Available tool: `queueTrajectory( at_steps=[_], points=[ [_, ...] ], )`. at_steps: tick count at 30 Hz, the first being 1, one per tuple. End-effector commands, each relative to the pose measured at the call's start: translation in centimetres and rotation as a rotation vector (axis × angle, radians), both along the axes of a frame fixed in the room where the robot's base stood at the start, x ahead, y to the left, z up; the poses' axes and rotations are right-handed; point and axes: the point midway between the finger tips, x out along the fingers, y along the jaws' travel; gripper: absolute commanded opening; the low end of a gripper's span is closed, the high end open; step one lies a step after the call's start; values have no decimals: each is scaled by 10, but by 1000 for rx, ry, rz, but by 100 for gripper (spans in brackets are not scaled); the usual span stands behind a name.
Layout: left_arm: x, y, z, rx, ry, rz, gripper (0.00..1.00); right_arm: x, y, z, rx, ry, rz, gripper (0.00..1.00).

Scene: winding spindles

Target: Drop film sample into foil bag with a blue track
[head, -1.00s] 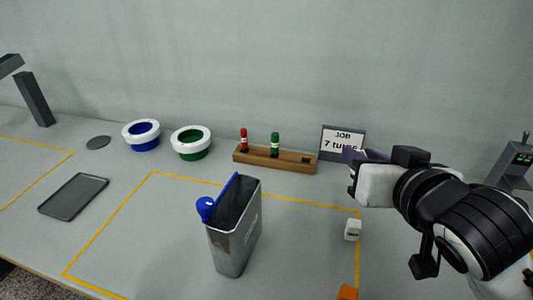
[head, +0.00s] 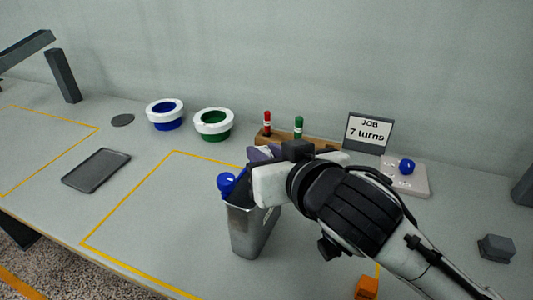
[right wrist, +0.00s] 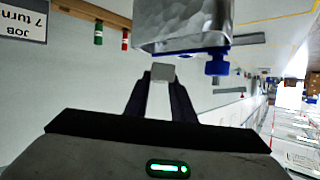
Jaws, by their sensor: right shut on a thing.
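The foil bag (head: 250,232) stands upright on the table in the head view, silver, with a blue track along its open top edge and a blue knob (head: 226,182) at its left end. My right gripper (head: 262,156) is over the bag's mouth and hides part of it. In the right wrist view the gripper (right wrist: 160,84) is shut on a small grey-white piece, apparently the film sample (right wrist: 162,72). The bag (right wrist: 180,25) and its blue rim are just past the fingertips; I cannot tell whether the sample is inside the mouth. My left gripper is not in view.
Blue (head: 165,114) and green (head: 214,124) white-rimmed rings, a grey tray (head: 97,169), and a wooden rack (head: 325,143) with red and green vials surround the bag. A "JOB 7 turns" sign (head: 368,132) and an orange block (head: 366,287) are at right.

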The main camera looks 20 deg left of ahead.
Motion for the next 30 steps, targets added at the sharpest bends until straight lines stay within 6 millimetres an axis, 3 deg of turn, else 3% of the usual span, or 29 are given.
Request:
queueTrajectory(
  at_steps=[1,4,15,16,20,30],
  points=[
    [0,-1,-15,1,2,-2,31,0,0,-14,-1,-1,-1,0],
    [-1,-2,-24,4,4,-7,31,0,0,-24,-1,-1,0,0],
    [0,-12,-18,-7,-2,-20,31,0,0,-27,-1,1,0,0],
    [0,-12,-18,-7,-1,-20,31,0,0,-27,-1,1,0,24],
    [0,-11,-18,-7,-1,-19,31,0,0,-27,-1,1,0,44],
    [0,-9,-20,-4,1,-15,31,-3,-2,-26,0,1,0,44]
  ],
)
